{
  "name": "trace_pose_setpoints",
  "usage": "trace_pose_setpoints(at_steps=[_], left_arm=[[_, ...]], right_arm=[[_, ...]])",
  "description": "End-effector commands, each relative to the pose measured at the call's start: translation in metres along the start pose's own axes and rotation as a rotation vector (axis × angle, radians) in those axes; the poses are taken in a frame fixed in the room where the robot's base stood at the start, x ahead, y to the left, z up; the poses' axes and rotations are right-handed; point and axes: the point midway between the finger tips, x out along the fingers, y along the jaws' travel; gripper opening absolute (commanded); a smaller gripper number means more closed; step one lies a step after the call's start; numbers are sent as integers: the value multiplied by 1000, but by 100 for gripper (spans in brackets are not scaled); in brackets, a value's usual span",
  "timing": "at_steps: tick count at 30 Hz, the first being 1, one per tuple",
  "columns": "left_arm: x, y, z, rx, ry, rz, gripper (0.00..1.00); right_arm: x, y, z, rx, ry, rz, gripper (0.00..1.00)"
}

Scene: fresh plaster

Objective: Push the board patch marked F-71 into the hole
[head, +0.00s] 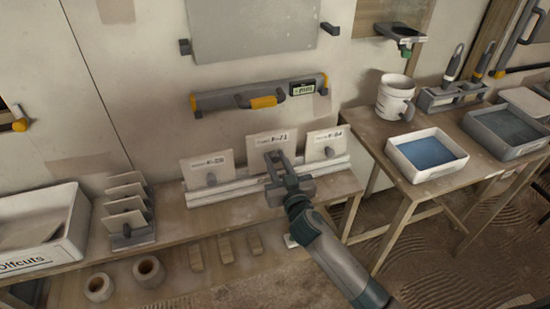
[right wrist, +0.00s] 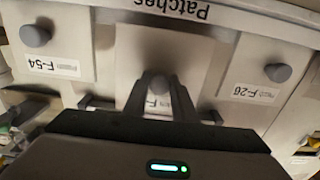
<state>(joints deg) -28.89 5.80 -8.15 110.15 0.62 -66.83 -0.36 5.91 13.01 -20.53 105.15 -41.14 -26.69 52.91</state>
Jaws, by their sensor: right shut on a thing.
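The board patch marked F-71 (head: 268,141) is a pale square plate with a knob, standing in the middle of a white rack labelled "Patches" (head: 232,188). My right gripper (head: 274,160) is shut on its knob from the front. In the right wrist view my fingers (right wrist: 158,92) close over the middle patch (right wrist: 135,60), and its label is mostly hidden. A small brown rectangle (head: 115,10) in the wall at the top left looks like a hole, cut off by the frame edge. My left gripper is out of view.
Patches F-26 (head: 207,165) and F-54 (head: 326,141) stand close on either side. A spirit level (head: 260,92) hangs above the rack. An "Offcuts" bin (head: 45,232) and a holder of plates (head: 127,212) are left; a mug (head: 394,97) and blue-filled tray (head: 428,154) are right.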

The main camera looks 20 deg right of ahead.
Motion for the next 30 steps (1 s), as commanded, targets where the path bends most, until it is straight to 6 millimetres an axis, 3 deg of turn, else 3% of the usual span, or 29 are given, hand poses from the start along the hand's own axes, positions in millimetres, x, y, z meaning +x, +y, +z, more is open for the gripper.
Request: trace_pose_setpoints(at_steps=[16, 30], left_arm=[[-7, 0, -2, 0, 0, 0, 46], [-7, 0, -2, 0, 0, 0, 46]], right_arm=[[-45, 0, -1, 1, 1, 1, 5], [-50, 0, -2, 0, 3, 0, 5]])
